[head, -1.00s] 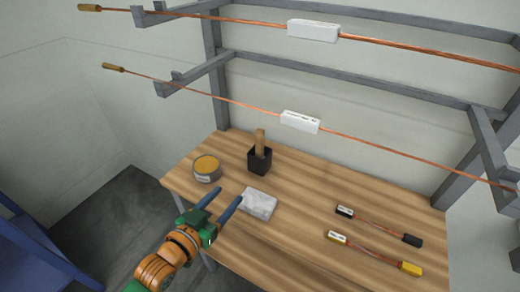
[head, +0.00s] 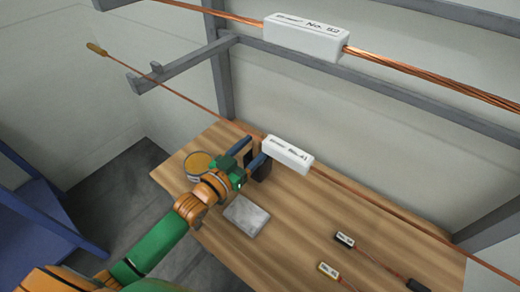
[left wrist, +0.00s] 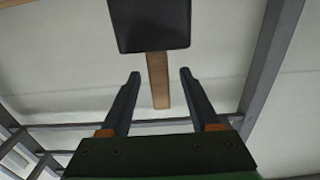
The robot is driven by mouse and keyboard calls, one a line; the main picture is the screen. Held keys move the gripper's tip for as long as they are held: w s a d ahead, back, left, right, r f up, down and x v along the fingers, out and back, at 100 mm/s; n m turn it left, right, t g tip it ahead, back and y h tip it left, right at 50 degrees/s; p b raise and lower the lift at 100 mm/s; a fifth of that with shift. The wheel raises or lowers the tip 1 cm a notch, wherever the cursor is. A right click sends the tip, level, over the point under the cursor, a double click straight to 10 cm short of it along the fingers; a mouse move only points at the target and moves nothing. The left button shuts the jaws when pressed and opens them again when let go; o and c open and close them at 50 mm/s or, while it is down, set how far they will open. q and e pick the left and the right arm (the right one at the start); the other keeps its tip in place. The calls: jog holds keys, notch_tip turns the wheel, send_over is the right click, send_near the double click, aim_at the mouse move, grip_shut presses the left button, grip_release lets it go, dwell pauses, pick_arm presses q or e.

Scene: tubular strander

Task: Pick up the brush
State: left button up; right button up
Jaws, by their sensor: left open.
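The brush shows as a flat wooden handle (left wrist: 158,82) standing out of a black square cup (left wrist: 150,25) in the left wrist view, which appears upside down. Its bristle end is hidden in the cup. My left gripper (head: 252,151) is open at the cup on the table's back left. In the left wrist view its two fingers (left wrist: 160,74) lie on either side of the handle, with a gap on both sides. In the head view the fingers and the hanging white label partly hide the cup (head: 264,172). My right gripper is not in view.
A copper wire with a white label block (head: 287,154) hangs close to my left gripper. Grey rack bars (head: 330,75) stand behind the wooden table (head: 310,222).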

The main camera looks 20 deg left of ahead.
pick_arm(q)
jog(key=x, duration=0.4)
jog(key=shift+w+f, duration=0.1)
jog(key=c, duration=0.7)
grip_shut()
